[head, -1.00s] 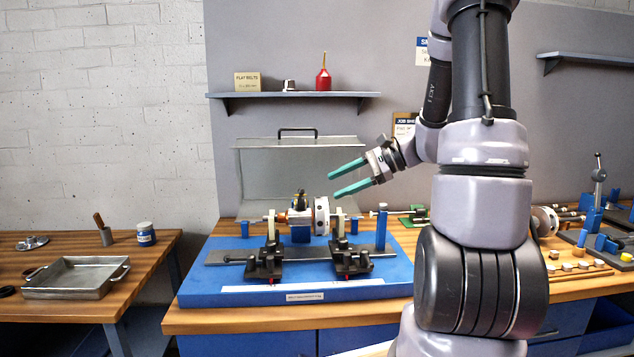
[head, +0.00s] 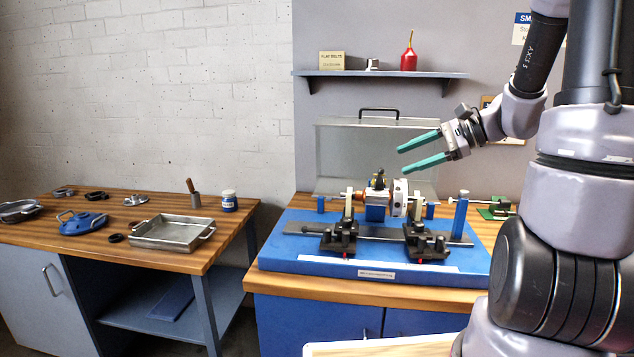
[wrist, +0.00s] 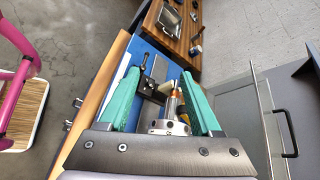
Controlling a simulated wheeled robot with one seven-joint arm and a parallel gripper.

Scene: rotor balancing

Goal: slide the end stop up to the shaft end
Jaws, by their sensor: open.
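The balancing stand has a blue base (head: 275,258) on the bench. The rotor (head: 399,196), a silver disc on a shaft, rests across two black-footed supports. A blue upright post (head: 461,219) with a horizontal screw stands right of the rotor; it looks like the end stop. The gap between it and the shaft end is hard to judge. My gripper (head: 401,161) is open and empty, its teal fingers pointing left above the rotor. In the wrist view my gripper (wrist: 160,77) has the silver rotor (wrist: 165,126) showing between its fingers; I cannot make out the end stop there.
A clear cover with a black handle (head: 379,111) stands behind the rotor. A shelf (head: 380,75) holds a red oiler (head: 409,58). The space above the rotor is open.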

